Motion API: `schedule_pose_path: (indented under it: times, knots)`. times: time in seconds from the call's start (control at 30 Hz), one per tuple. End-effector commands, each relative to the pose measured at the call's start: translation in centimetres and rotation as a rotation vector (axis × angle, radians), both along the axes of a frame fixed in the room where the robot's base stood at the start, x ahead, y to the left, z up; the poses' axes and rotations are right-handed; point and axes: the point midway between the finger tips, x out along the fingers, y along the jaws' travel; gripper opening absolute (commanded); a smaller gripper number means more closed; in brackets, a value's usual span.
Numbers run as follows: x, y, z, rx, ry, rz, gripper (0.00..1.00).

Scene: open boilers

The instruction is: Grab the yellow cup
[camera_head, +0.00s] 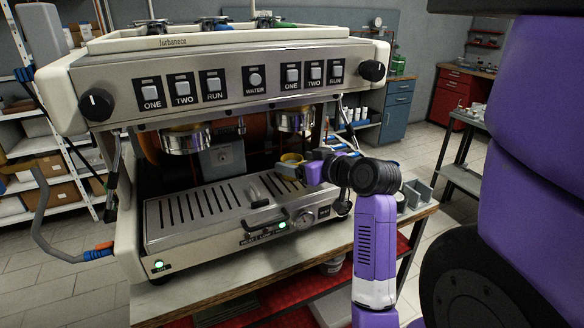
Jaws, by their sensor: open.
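The yellow cup (292,158) is a small shape towards the right end of the coffee machine's drip tray, below the right brew head. Only its upper part shows; my gripper hides the rest. My gripper (287,170) reaches in from the right over the tray, with its fingers right at the cup. It is open. I cannot tell whether the fingers touch the cup or stand around it.
The coffee machine (215,88) fills the left and middle, its brew heads overhanging the slatted drip tray (190,221). A black handle (265,218) lies near the tray's front. Grey containers (416,193) stand right of the machine on the bench.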

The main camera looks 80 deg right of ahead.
Motion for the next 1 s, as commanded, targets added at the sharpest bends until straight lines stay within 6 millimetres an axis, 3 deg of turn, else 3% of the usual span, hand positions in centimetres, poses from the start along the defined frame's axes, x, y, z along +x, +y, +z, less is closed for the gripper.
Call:
schedule_pose_path:
  times: [0.2,0.47,0.57,0.8,0.87,1.0]
  knots:
    - [1.9,-1.6,-0.6,0.001,0.0,0.0,0.78]
    - [2.1,-1.8,-0.8,-0.001,0.0,-0.002,0.78]
    - [2.1,-1.8,-0.8,-0.001,0.0,-0.002,0.62]
    - [2.1,-1.8,-0.8,0.0,-0.001,-0.002,0.15]
    - [2.0,-1.8,-0.8,-0.001,0.0,-0.002,0.06]
    - [2.0,-1.8,-0.8,0.0,-0.001,-0.002,0.06]
